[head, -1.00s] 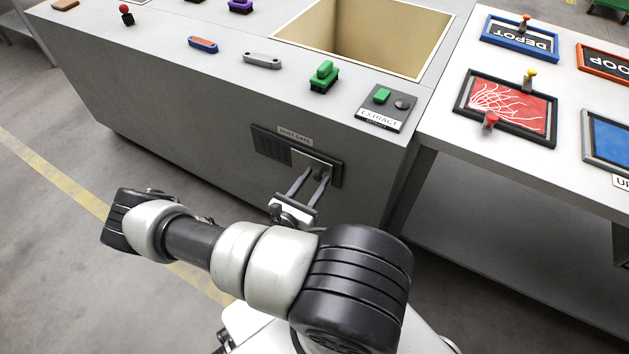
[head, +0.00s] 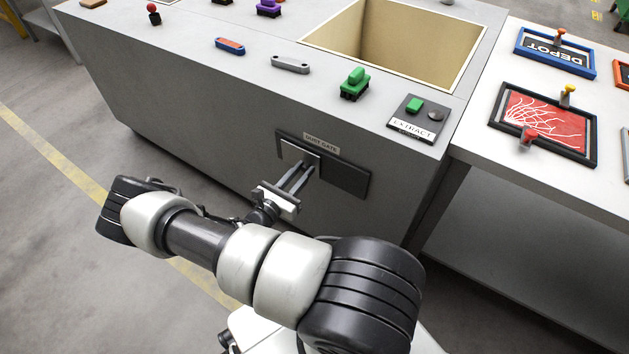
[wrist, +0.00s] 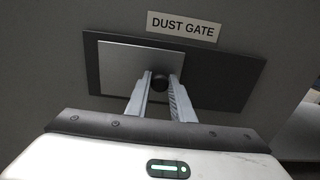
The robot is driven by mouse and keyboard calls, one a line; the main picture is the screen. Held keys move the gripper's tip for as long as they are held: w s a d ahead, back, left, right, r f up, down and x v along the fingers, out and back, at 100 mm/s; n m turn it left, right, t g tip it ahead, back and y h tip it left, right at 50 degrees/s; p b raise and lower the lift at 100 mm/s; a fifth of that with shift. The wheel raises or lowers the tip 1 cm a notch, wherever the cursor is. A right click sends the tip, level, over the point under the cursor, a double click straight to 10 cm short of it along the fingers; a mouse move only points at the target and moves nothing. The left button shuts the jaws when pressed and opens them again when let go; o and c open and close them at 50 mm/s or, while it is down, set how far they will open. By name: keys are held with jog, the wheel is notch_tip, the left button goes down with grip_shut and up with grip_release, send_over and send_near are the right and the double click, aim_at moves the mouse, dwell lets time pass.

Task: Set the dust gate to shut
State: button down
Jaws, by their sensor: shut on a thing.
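The dust gate is a dark rectangular frame (head: 345,178) on the front of the grey cabinet, under a "DUST GATE" label (wrist: 183,27). Its light grey sliding plate (wrist: 130,62) now covers the left part of the frame, and the right part shows a plain dark panel (wrist: 220,85). A round dark knob (wrist: 159,80) sits near the plate's right edge. My gripper (head: 308,168) is shut on this knob, one finger on each side. In the wrist view my gripper (wrist: 160,88) shows the same hold. The knob is partly hidden by the fingers.
On the cabinet top are a square bin opening (head: 410,50), a green handled block (head: 355,83) and an "EXTRACT" button panel (head: 418,118). A white table (head: 480,130) with framed pictures stands at the right. Floor at the left is clear.

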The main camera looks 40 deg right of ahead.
jog(key=shift+w+a, duration=0.25)
jog(key=shift+w, duration=0.25)
jog(key=shift+w+a, duration=0.2)
jog(key=shift+w, duration=0.25)
jog(key=c, duration=1.6)
grip_release()
jog(key=shift+o, duration=0.2)
jog(key=shift+s, duration=0.1)
jog(key=p+v, duration=0.2)
jog(key=v, duration=1.5)
jog(key=shift+s+a, duration=0.15)
